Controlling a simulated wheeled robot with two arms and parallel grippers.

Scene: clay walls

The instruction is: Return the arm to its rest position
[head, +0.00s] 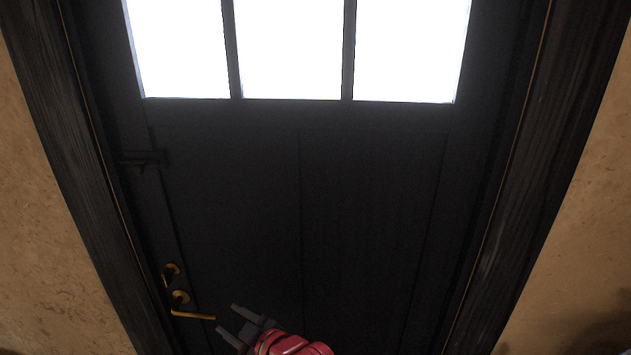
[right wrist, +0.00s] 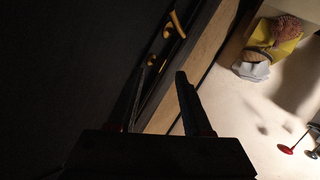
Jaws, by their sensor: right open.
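My right gripper (head: 230,320) is open and empty at the bottom of the head view, just right of the brass door handle (head: 194,316). A small gap shows between its fingertips and the handle's end in the picture; the depth between them is hard to tell. In the right wrist view the two fingers stand apart with nothing between them, and brass door hardware (right wrist: 176,24) shows beyond them. My red right arm (head: 290,345) comes in from the bottom edge. My left gripper is not in view.
A dark door (head: 370,200) with bright window panes (head: 290,50) fills the head view and looks closed. Dark frame posts and clay walls (head: 590,200) flank it. The right wrist view shows a pale floor (right wrist: 250,110) and a yellow and grey object (right wrist: 268,48).

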